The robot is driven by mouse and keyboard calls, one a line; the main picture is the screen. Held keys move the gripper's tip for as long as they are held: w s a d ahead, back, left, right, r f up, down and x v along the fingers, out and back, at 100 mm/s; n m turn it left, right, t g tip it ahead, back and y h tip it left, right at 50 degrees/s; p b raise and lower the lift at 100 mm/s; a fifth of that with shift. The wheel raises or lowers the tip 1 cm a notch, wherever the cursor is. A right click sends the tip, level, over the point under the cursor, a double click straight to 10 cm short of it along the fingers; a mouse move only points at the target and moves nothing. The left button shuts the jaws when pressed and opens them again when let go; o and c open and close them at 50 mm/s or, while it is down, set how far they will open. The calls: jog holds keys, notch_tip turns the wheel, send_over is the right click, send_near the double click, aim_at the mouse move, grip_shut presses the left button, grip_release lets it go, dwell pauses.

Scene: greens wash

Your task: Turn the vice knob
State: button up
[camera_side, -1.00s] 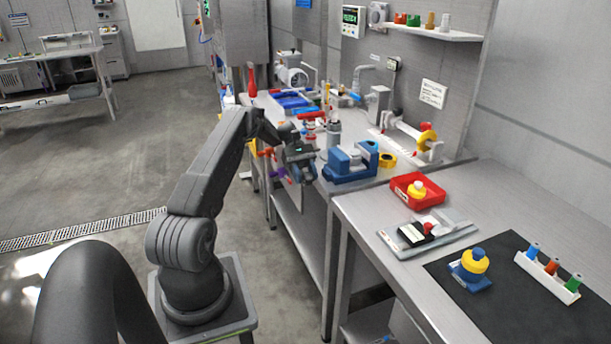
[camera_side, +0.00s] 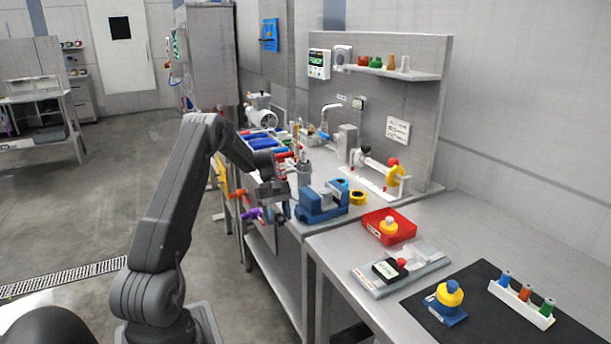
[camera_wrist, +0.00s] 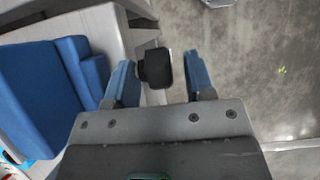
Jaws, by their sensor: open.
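The blue vice (camera_side: 322,205) stands at the near corner of the back bench. My gripper (camera_side: 280,205) is beside its left end, at the bench's front edge. In the wrist view the vice (camera_wrist: 45,95) fills the left side. Its black knob (camera_wrist: 155,68) lies between the two blue fingers of my open gripper (camera_wrist: 160,82). The knob is close to the left finger, and a clear gap separates it from the right finger. In the side view I cannot make out the knob.
A purple handle (camera_side: 251,213) and an orange handle (camera_side: 237,193) hang by the bench's front edge near my gripper. A red tray (camera_side: 389,233) sits on the nearer bench. Open floor lies left of the benches.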

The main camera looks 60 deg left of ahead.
jog(key=y, duration=0.5)
jog(key=shift+d+r, duration=0.15)
jog(key=shift+d, duration=0.25)
notch_tip(320, 180, up, 14)
jog(key=d+r+m+t+y, duration=0.1)
jog(key=d+r+m, duration=0.2)
jog(key=d, duration=0.6)
jog(key=s+d+r+m+t+y, duration=0.1)
jog(key=d+r+m, duration=0.3)
jog(key=d, duration=0.6)
jog(key=shift+r+m, duration=0.3)
jog(key=shift+r, duration=0.05)
jog(key=n+g+h, duration=0.1)
jog(key=n+g, duration=0.1)
jog(key=n, duration=0.6)
send_over(279, 215)
notch_tip(279, 215, down, 9)
notch_tip(279, 215, down, 14)
jog(key=shift+r, duration=0.2)
